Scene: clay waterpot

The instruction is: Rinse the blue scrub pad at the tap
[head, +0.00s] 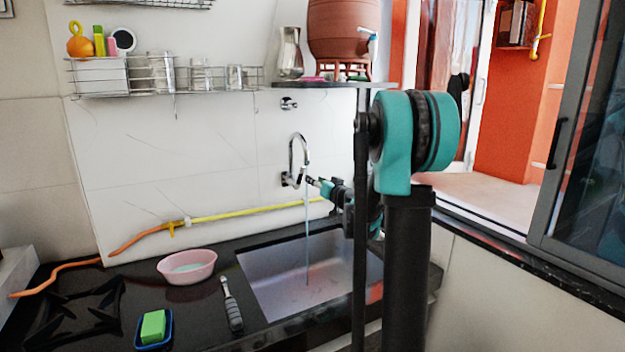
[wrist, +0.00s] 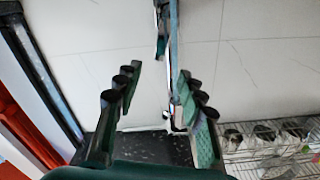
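The tap (head: 300,150) is a chrome gooseneck on the wall above the sink (head: 290,282). A thin stream of water (head: 307,235) falls from it into the basin. My gripper (head: 313,182) is right beside the tap's spout and handle. In the wrist view my gripper (wrist: 158,88) has its fingers apart, with the tap (wrist: 174,118) and the stream (wrist: 173,45) beyond them. I cannot make out a separate blue scrub pad. A green block (head: 153,326) sits in a blue dish (head: 140,345) on the counter at the front left.
A wire rack (head: 140,90) with glasses and a shelf (head: 330,85) with a clay waterpot (head: 345,30) are above. A yellow-orange hose (head: 240,213) runs along the wall.

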